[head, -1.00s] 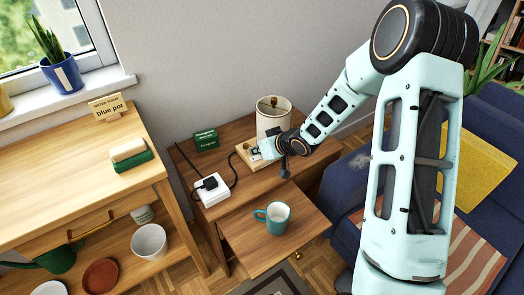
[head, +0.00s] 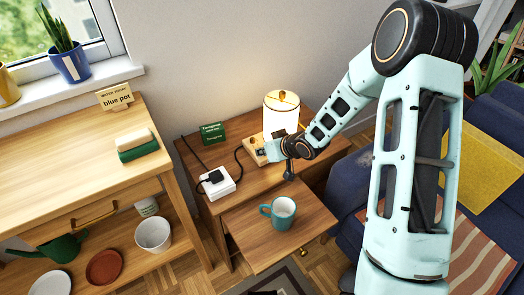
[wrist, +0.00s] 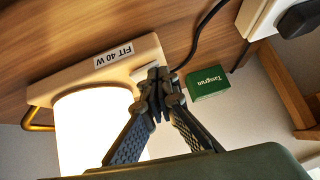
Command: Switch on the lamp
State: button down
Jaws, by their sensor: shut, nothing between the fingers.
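The lamp (head: 281,113) stands on the side table (head: 208,150), and its shade glows bright. In the wrist view the lit shade (wrist: 95,128) is a white glare beside a pale wooden lamp base (wrist: 75,77) with a "FIT 40 W" label (wrist: 114,54). My gripper (wrist: 153,90) is shut and empty, its fingertips at the edge of the lamp base. They hide that part of the base, and I cannot tell whether they touch it. In the head view my gripper (head: 270,151) is at the base's front, partly hidden by its own wrist.
A white power box (head: 218,184) with a black plug and cable lies left of the lamp. A green Tangram box (head: 213,132) stands behind it. A teal mug (head: 280,212) sits on the lower front surface. The wooden bench (head: 70,165) is left, the blue sofa (head: 480,130) right.

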jog(key=shift+d, duration=0.1)
jog(key=shift+w+d+r+p, duration=0.15)
jog(key=shift+w+d+p, duration=0.35)
jog(key=shift+p, duration=0.4)
jog(key=shift+s+d, duration=0.1)
